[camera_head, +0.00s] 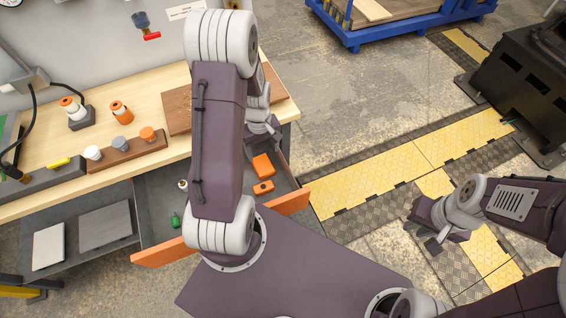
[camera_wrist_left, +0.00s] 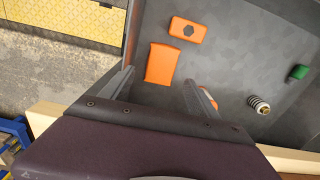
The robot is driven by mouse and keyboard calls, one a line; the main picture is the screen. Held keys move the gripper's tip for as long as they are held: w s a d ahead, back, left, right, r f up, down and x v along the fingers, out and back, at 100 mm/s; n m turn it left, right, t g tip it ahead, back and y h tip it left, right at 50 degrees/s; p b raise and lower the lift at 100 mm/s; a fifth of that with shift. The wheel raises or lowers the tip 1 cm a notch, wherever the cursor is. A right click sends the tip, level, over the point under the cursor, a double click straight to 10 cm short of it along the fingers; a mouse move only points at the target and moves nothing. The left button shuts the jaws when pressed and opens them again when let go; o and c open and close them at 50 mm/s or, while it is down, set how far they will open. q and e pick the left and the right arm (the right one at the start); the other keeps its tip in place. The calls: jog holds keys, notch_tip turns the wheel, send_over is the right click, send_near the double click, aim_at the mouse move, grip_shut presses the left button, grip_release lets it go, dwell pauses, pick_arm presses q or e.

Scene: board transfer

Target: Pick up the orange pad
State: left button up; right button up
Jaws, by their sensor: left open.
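The orange pad (camera_head: 263,166) lies flat in the open drawer, just right of my left arm in the head view. In the left wrist view the pad (camera_wrist_left: 161,63) lies ahead of the fingertips, between the two fingers. My left gripper (camera_wrist_left: 160,78) is open and empty above the drawer, apart from the pad as far as I can tell. In the head view my left arm partly hides this gripper (camera_head: 270,132). My right gripper (camera_head: 424,232) is open and empty over the floor at the right, far from the pad.
An orange block with a dark hexagon (camera_wrist_left: 187,30) lies near the pad. A spring (camera_wrist_left: 259,104) and a green piece (camera_wrist_left: 299,72) lie in the drawer. The orange drawer front (camera_head: 292,202) stands pulled out below the wooden bench top (camera_head: 50,145).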

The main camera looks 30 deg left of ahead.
aim_at(264, 167)
pick_arm(q)
jog(key=f, duration=0.3)
jog(key=shift+s+a+f, duration=0.1)
jog(key=shift+s+f, duration=0.05)
jog(key=shift+s, duration=0.15)
jog(key=shift+w+f, duration=0.15)
jog(key=shift+f, duration=0.2)
jog(key=f, duration=0.3)
jog(key=f+b, duration=0.1)
jog(key=f, duration=0.1)
jog(key=shift+s+d, duration=0.2)
jog(key=shift+d, duration=0.1)
jog(key=c, duration=1.3)
jog(key=shift+o, duration=0.2)
notch_tip(264, 167, up, 18)
jog(key=p, duration=0.2)
jog(key=shift+p, duration=0.35)
jog(key=o, duration=0.5)
jog(key=shift+c, duration=1)
